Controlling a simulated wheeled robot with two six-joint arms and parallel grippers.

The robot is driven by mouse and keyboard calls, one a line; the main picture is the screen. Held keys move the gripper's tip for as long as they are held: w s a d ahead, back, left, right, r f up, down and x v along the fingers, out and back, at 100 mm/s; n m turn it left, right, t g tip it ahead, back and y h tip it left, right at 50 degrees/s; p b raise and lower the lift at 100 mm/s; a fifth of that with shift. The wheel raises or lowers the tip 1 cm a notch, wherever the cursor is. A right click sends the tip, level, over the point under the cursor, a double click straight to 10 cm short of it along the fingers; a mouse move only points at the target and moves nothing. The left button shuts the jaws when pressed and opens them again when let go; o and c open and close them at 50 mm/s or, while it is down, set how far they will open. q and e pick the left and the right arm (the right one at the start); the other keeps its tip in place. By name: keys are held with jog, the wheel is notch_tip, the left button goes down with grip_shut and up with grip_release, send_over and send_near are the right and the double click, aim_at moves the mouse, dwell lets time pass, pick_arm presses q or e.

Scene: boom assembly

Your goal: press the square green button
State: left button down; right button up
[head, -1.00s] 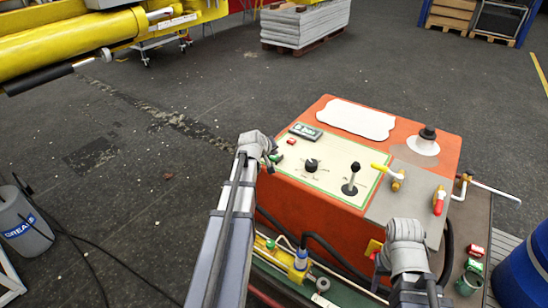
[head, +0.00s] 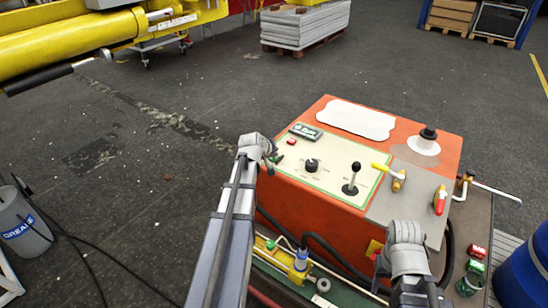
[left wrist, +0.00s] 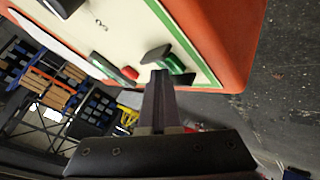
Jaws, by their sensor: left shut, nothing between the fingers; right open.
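The green button (left wrist: 175,62) shows in the left wrist view on the cream panel, near the panel's green border and beside a small red button (left wrist: 130,73). My left gripper (left wrist: 163,76) is shut and empty, with its tips right at the green button; I cannot tell whether they touch it. In the head view my left gripper (head: 273,158) is at the left edge of the panel (head: 335,178), partly covering the button. The red button (head: 291,142) is just right of it. My right gripper (head: 381,264) is open, low in front of the orange box.
The orange control box (head: 312,199) also carries a black knob (head: 311,165), a joystick (head: 351,182), and yellow (head: 382,168) and red (head: 440,202) levers. A small dark display (head: 306,131) sits behind the red button. Open floor lies to the left.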

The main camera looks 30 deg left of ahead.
aim_at(273, 160)
pick_arm(q)
jog(key=shift+r, duration=0.1)
jog(key=shift+r+p, duration=0.85)
jog(key=shift+p, duration=0.1)
notch_tip(273, 160, up, 5)
jog(key=p, duration=0.5)
dwell(0.5)
